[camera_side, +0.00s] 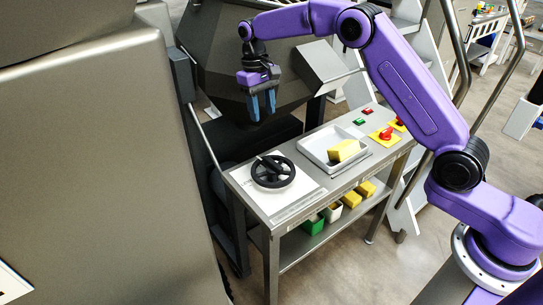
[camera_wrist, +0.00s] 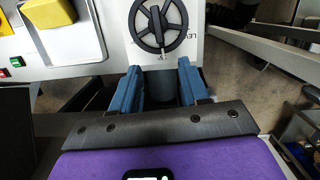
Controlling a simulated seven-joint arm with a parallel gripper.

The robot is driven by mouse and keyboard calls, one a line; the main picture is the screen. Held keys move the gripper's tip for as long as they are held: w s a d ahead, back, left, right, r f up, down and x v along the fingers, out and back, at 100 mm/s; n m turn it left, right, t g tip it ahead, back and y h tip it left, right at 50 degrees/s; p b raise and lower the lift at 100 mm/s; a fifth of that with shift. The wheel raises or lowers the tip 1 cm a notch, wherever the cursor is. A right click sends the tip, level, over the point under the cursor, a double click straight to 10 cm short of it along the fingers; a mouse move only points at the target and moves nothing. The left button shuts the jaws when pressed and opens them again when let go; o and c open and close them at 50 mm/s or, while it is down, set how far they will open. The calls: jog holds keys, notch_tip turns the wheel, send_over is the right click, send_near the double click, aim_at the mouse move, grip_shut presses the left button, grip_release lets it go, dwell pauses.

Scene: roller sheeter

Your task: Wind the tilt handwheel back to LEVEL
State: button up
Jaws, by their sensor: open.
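The tilt handwheel (camera_side: 273,171) is a black spoked wheel lying flat on a white plate at the left end of the steel table. A knob or handle stands up at its far side in the side view. In the wrist view the handwheel (camera_wrist: 158,25) is at the top centre, just beyond my fingertips, with part of a printed label beside its rim. The rest of the label is not readable. My gripper (camera_side: 262,112) hangs above and behind the wheel, blue fingers pointing down.
A white tray (camera_side: 314,155) with a yellow block (camera_side: 344,151) stands right of the wheel. Green and red buttons and a red knob (camera_side: 386,133) on yellow are farther right. A large steel hopper (camera_side: 225,85) is behind my gripper. Bins sit on the lower shelf.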

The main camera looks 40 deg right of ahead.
aim_at(272, 162)
jog(key=s+r+t, duration=0.2)
jog(key=s, duration=0.2)
jog(key=f, duration=1.7)
jog(key=shift+w+d+f, duration=0.15)
jog(key=shift+d+f, duration=0.1)
jog(key=shift+d, duration=0.1)
grip_shut()
